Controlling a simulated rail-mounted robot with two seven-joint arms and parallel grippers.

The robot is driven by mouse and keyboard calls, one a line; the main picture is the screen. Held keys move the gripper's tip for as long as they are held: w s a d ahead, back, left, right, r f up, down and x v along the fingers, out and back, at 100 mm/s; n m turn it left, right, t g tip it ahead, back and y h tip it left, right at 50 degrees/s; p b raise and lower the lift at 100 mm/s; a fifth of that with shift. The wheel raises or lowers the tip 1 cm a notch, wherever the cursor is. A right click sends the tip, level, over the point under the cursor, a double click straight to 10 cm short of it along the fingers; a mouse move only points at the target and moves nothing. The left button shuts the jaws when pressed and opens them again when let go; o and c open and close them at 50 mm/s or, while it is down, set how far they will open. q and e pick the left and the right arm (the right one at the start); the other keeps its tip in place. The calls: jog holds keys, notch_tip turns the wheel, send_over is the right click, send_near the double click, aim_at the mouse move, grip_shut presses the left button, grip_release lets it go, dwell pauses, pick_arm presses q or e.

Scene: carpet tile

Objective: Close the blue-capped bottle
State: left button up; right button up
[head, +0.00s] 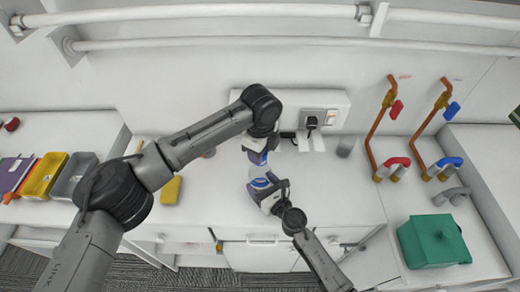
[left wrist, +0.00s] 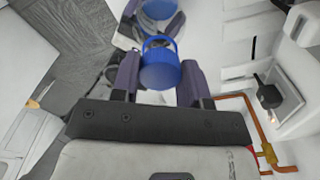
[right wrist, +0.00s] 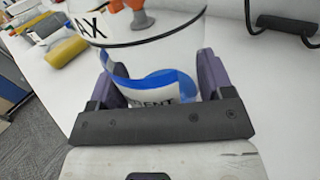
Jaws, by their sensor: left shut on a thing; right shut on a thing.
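My left gripper (head: 257,155) is shut on the blue cap (left wrist: 160,72), which sits between its fingers in the left wrist view. My right gripper (head: 270,190) is shut on the bottle (right wrist: 150,62), clear and white with a blue-and-white label. In the head view the bottle (head: 260,180) is just below the left gripper, and the cap is held above it with a small gap. The left wrist view shows part of the bottle (left wrist: 158,10) beyond the cap. The bottle's mouth is not clearly seen.
A socket with a black plug (head: 312,122) is on the wall behind. Orange pipes with red and blue taps (head: 395,165) and a green box (head: 434,241) are to the right. A yellow bin (head: 45,174) and a yellow block (head: 171,190) are left.

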pick_arm(q)
jog(key=shift+f, duration=0.55)
dwell(0.4)
pick_arm(e)
jog(key=c, duration=0.4)
pick_arm(q)
jog(key=m, duration=0.4)
pick_arm(e)
jog(key=shift+c, duration=0.2)
pick_arm(q)
jog(key=m, duration=0.3)
jog(key=shift+m, duration=0.4)
jog(key=m, duration=0.6)
jog(key=shift+d, duration=0.1)
jog(key=m, duration=0.5)
jog(key=shift+m, duration=0.3)
jog(key=o, duration=0.9)
